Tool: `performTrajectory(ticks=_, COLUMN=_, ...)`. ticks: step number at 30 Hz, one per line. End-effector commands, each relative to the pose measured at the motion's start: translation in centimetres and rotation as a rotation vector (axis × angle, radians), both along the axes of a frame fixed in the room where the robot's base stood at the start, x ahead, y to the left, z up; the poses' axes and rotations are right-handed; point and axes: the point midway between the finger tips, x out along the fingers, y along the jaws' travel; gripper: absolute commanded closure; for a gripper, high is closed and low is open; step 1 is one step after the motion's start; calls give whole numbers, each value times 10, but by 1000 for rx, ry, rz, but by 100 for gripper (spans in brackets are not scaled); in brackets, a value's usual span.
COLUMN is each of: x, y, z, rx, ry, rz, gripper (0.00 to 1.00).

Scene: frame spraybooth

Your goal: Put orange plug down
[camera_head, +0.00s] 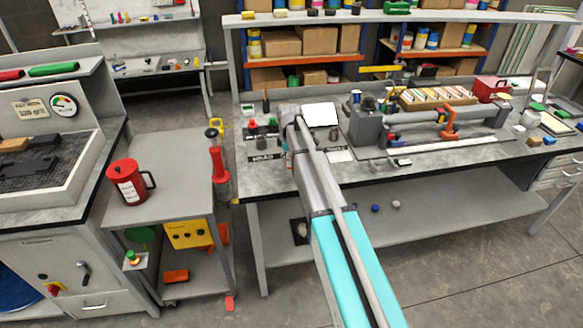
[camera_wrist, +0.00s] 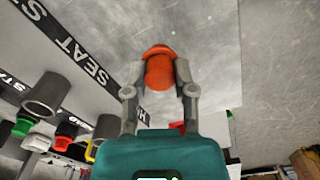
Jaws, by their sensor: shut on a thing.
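The orange plug (camera_wrist: 160,70) is between the fingertips of my gripper (camera_wrist: 160,85) in the wrist view. The gripper is shut on it, over a pale grey surface; I cannot tell whether the plug touches that surface. A black label strip (camera_wrist: 80,57) reading "SEAT" runs beside it at upper left. Grey cylinders, one of them a hollow-looking one (camera_wrist: 45,93), stand at left with a green plug (camera_wrist: 22,126) and a red plug (camera_wrist: 65,135). In the head view my arm reaches over the workbench (camera_head: 352,172) and hides the orange plug and the fingertips.
In the head view, a long clamped tube fixture (camera_head: 440,118) and a tray of coloured packets (camera_head: 437,97) occupy the bench's right side. A white sheet (camera_head: 320,114) lies behind my arm. A trolley (camera_head: 185,165) with a red jug (camera_head: 128,182) stands at left, apart from the bench.

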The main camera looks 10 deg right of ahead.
Motion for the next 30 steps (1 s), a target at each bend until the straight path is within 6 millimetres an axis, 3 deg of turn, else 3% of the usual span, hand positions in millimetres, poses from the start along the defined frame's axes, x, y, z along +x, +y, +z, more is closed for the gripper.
performTrajectory(ticks=9, x=-1, y=-1, z=-27, rx=0, ry=0, rz=-1, gripper=100)
performTrajectory(ticks=27, x=-1, y=-1, z=-33, rx=0, ry=0, rz=-2, gripper=100)
performTrajectory(ticks=28, x=-1, y=-1, z=-32, rx=0, ry=0, rz=-2, gripper=62)
performTrajectory(ticks=30, x=-1, y=-1, z=-31, rx=0, ry=0, rz=-2, gripper=49)
